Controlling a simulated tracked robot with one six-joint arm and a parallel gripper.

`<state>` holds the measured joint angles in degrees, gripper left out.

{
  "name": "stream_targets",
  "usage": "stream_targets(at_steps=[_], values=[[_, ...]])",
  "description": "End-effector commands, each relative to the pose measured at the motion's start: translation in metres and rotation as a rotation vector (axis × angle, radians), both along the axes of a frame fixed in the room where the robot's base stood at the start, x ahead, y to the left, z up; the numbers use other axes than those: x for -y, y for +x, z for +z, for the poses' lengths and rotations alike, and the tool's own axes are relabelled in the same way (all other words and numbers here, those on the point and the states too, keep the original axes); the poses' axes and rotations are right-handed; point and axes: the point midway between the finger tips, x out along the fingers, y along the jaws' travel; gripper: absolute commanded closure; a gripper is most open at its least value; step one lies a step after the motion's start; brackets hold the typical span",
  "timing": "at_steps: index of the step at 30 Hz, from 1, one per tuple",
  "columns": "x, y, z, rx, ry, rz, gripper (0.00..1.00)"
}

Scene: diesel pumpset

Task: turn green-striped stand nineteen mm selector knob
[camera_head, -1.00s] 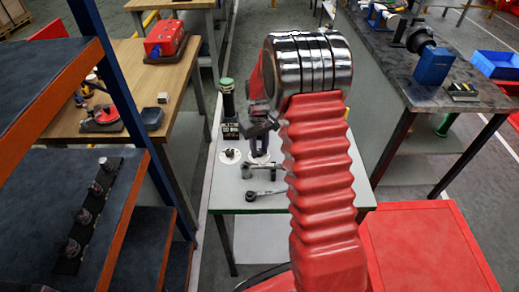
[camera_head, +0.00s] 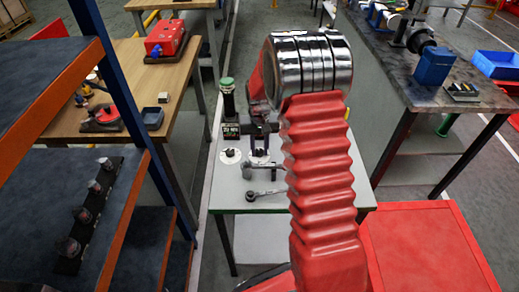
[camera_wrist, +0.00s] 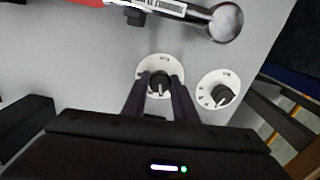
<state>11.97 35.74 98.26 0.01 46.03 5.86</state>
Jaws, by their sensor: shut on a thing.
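In the head view a dark stand with a green top (camera_head: 228,95) rises at the back of the small table. Two white round dials with black knobs lie in front of it: the left dial (camera_head: 230,157) and the right dial (camera_head: 259,160). My gripper (camera_head: 259,152) points down at the right dial. In the wrist view my gripper's fingers (camera_wrist: 161,84) are shut on that dial's black knob (camera_wrist: 160,88), its pale pointer line facing the palm. The other knob (camera_wrist: 223,95) is free to the right. I cannot read the dial marks.
A ratchet tool (camera_head: 262,194) and another tool (camera_head: 262,170) lie in front of the dials, close to my gripper. A red box top (camera_head: 420,245) is at the right. A blue-legged shelf (camera_head: 120,80) stands at the left.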

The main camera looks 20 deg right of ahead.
Motion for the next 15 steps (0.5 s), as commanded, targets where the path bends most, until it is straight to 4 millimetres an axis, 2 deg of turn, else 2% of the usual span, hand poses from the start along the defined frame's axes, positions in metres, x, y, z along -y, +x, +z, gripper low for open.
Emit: stream_targets(at_steps=[4,5,12,15], values=[[0.0009,0.0005,0.0007,0.002,-0.002,0.001,0.97],[0.0009,0.0005,0.0007,0.002,-0.002,0.001,0.73],[0.0004,0.0003,0.0004,0.001,0.000,0.002,0.56],[0.0003,0.0002,0.0003,0.001,0.000,0.002,0.56]])
